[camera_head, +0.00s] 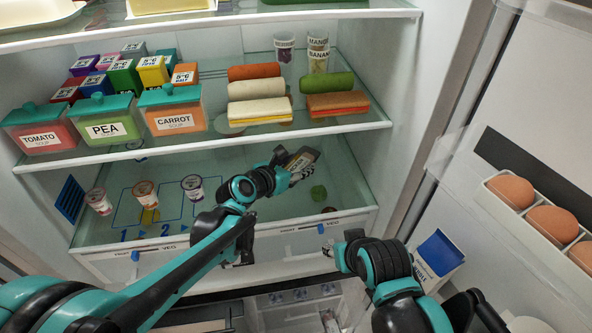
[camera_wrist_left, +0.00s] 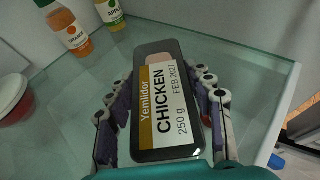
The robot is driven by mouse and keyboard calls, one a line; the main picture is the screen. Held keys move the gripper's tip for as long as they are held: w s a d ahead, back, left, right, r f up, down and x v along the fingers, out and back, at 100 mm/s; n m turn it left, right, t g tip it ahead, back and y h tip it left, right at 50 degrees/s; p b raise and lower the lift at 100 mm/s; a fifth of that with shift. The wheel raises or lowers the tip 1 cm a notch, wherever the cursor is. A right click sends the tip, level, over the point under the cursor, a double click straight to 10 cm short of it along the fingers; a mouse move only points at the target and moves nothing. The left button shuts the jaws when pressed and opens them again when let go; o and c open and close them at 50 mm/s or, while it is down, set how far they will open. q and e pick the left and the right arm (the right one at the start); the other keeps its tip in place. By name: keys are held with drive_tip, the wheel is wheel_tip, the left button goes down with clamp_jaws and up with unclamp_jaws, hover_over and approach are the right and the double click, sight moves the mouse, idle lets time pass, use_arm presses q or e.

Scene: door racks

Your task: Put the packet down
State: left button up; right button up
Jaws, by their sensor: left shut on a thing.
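The packet (camera_head: 304,157) is a dark tray with a white and tan label reading CHICKEN 250 g. It shows close up in the left wrist view (camera_wrist_left: 166,100), lengthwise between the fingers. My left gripper (camera_head: 287,171) is shut on it, with fingers along both long sides. They are over the right part of the fridge's lower glass shelf (camera_head: 280,205). I cannot tell whether the packet touches the glass. My right gripper (camera_head: 340,249) is in front of the fridge at lower right, away from the packet; its finger opening is unclear.
The door egg rack (camera_head: 500,210) is right.

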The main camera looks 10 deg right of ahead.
sight(297, 168)
use_arm(q)
drive_tip(key=shift+w, duration=0.55)
drive_tip(key=f+b, duration=0.1)
drive_tip(key=f, duration=0.1)
drive_tip(key=f+b, duration=0.1)
drive_tip(key=shift+w+f, duration=0.35)
drive_tip(key=shift+w, duration=0.05)
drive_tip(key=shift+r, duration=0.15)
drive_tip(key=o, duration=1.1)
drive_tip(key=shift+f, duration=0.2)
drive_tip(key=o, duration=0.4)
drive_tip(key=shift+r, duration=0.15)
